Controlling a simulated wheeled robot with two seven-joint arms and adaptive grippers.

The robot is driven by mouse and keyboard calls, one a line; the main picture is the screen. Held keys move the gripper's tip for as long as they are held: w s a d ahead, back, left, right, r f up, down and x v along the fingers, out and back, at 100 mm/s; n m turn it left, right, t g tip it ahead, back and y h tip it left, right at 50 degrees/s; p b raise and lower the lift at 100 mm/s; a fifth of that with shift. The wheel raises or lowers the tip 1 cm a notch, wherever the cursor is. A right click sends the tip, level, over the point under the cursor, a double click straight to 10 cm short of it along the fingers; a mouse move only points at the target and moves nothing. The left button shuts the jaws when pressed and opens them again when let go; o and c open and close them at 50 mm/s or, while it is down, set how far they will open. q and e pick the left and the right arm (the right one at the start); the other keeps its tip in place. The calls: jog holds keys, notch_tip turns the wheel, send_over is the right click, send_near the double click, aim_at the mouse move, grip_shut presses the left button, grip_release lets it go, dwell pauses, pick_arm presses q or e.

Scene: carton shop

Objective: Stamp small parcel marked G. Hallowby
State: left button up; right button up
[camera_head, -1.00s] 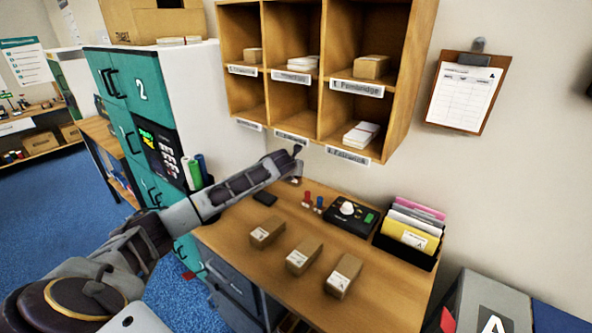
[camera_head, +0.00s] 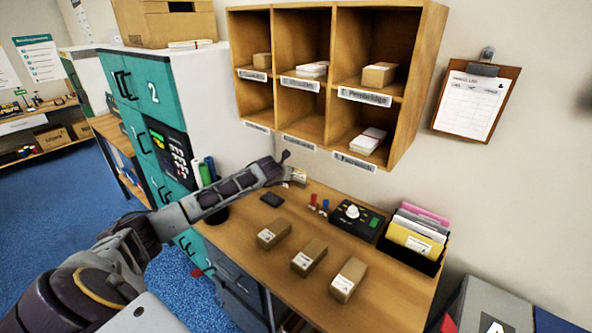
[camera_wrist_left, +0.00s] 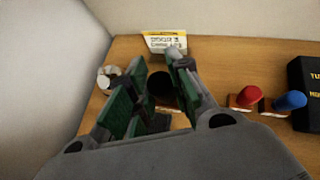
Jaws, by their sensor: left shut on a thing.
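Three small brown parcels with white labels stand in a row on the desk: left (camera_head: 273,233), middle (camera_head: 309,257) and right (camera_head: 348,279). Their labels are too small to read. My left gripper (camera_head: 285,162) is at the back of the desk, beyond the parcels. In the left wrist view its fingers (camera_wrist_left: 158,92) are shut around a dark, round-topped thing (camera_wrist_left: 160,84), which looks like a stamp and is partly hidden. A red stamp (camera_wrist_left: 248,96) and a blue stamp (camera_wrist_left: 290,101) stand to the right of the fingers. My right gripper is not in view.
A dark flat pad (camera_head: 271,199) lies on the desk (camera_head: 385,298). A black device with a white knob (camera_head: 351,211) and a folder tray (camera_head: 411,257) stand at the right. Wooden pigeonholes (camera_head: 400,120) hang above. A small yellow-and-white card (camera_wrist_left: 165,43) stands behind the fingers.

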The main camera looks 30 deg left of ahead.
pick_arm(q)
jog(key=s+a+p, duration=0.2)
jog(key=s+a, duration=0.1)
jog(key=a, duration=0.2)
jog(key=shift+s+a, duration=0.25)
jog(key=shift+a, duration=0.05)
dwell(0.4)
jog(key=shift+f+b, duration=2.75)
jog(key=shift+b, duration=0.5)
jog(key=shift+f+b, duration=0.2)
jog(key=shift+b, duration=0.1)
jog(key=shift+f, duration=0.2)
jog(key=shift+f, duration=0.4)
